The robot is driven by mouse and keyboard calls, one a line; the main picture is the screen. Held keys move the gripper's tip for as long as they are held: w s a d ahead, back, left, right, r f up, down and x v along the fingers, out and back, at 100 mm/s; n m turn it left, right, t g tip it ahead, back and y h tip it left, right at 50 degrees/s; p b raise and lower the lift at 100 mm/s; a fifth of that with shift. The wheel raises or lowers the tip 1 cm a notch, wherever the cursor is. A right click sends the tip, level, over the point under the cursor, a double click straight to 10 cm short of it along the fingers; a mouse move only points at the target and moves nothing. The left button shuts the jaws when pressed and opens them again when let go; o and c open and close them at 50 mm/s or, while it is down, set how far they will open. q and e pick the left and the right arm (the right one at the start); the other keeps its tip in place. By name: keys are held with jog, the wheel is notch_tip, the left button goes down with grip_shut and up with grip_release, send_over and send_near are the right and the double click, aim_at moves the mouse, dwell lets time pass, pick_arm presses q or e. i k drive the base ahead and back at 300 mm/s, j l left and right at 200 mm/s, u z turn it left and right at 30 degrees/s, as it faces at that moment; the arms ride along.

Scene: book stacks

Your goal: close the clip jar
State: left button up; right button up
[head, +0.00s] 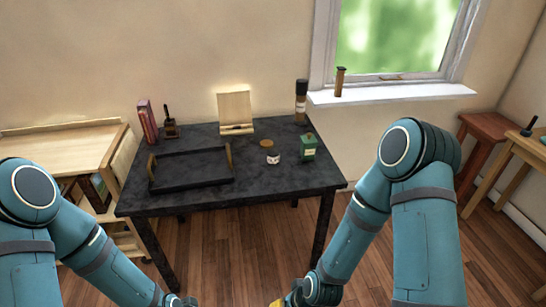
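A small white jar (273,158) with a label stands on the dark table (200,200), right of its middle. A round brown disc (266,143) shows just behind and above it, perhaps its raised lid; I cannot tell whether they are joined. My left gripper (181,301) is only partly in view at the bottom edge, below the table front. My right gripper (278,302) is also cut off at the bottom edge, with a yellow part showing. Both are well away from the jar, and their fingers are mostly hidden.
A green canister (308,148) stands close right of the jar, with a dark bottle (301,101) behind. A black tray (190,182) with upright handles lies left. A wooden stand (235,112), a small brown item (170,128) and books (147,120) line the back.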

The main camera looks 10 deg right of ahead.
aim_at(273, 156)
jog(key=i+l+u, duration=0.25)
jog(key=i, duration=0.2)
jog(key=i+l+u, duration=0.3)
jog(key=i, duration=0.15)
jog(key=j, duration=0.1)
